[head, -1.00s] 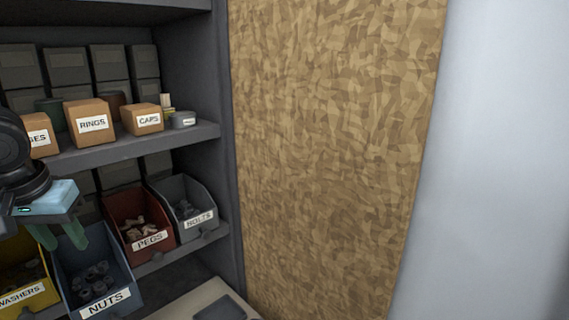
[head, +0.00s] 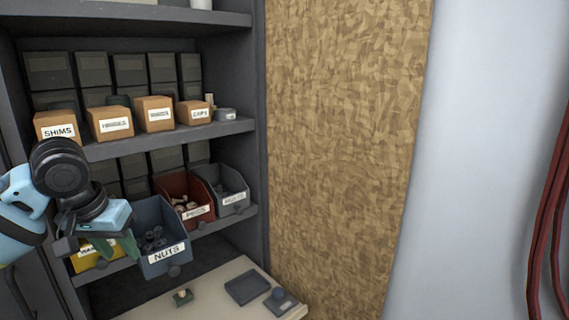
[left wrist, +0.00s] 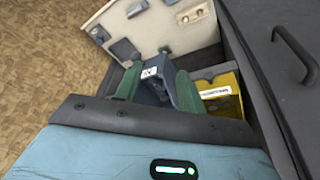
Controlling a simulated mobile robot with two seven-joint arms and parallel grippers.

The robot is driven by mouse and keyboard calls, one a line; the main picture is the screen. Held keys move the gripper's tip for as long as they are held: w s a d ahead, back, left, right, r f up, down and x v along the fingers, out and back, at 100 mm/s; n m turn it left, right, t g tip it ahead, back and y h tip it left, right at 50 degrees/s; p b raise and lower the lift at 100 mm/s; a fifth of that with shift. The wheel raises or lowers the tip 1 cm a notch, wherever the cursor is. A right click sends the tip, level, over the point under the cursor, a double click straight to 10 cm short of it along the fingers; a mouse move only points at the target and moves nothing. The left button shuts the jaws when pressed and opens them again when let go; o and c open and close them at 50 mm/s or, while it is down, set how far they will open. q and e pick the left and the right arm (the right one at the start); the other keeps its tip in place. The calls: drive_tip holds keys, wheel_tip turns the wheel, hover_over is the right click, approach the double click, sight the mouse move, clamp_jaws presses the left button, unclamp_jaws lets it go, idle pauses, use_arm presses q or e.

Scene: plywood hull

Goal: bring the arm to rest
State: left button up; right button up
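My left gripper (head: 116,248) is at the left of the head view, in front of the shelf unit. In the left wrist view the fingers of the gripper (left wrist: 156,84) are spread apart. A dark blue bin (left wrist: 188,94) shows beyond and between them, and I see nothing clasped. Whether a finger touches the bin is unclear. My right gripper is not in view.
The red PEGS bin (head: 198,212) and the grey bin (head: 234,200) sit on the lower shelf. Boxes, including SHIMS (head: 58,126), stand above. A worktop (head: 218,278) with a dark tray (head: 246,288) is below. A brown panel (head: 345,140) rises at right; red cables hang far right.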

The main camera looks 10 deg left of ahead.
use_arm(q)
drive_tip(key=w+d+f+m+t+h, duration=0.1)
drive_tip(key=d+f, duration=0.4)
drive_tip(key=f, duration=0.4)
drive_tip(key=w+d+f+m+t+h, duration=0.1)
drive_tip(key=d+f+h, duration=0.1)
drive_tip(key=d+f, duration=0.5)
drive_tip(key=d+f+m+t+h, duration=0.1)
drive_tip(key=d+f, duration=0.3)
drive_tip(key=f, duration=0.7)
drive_tip(key=s+f+t+y, duration=0.1)
drive_tip(key=s+f, duration=0.7)
drive_tip(key=s, duration=0.3)
drive_tip(key=s+d+f+t+y, duration=0.1)
drive_tip(key=s+f+t, duration=0.1)
drive_tip(key=s+f, duration=0.7)
drive_tip(key=s, duration=0.3)
drive_tip(key=shift+s+f+m, duration=0.15)
drive_tip(key=shift+s+m, duration=0.1)
drive_tip(key=shift+m, duration=0.15)
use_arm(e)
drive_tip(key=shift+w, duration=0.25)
use_arm(q)
drive_tip(key=shift+d, duration=0.15)
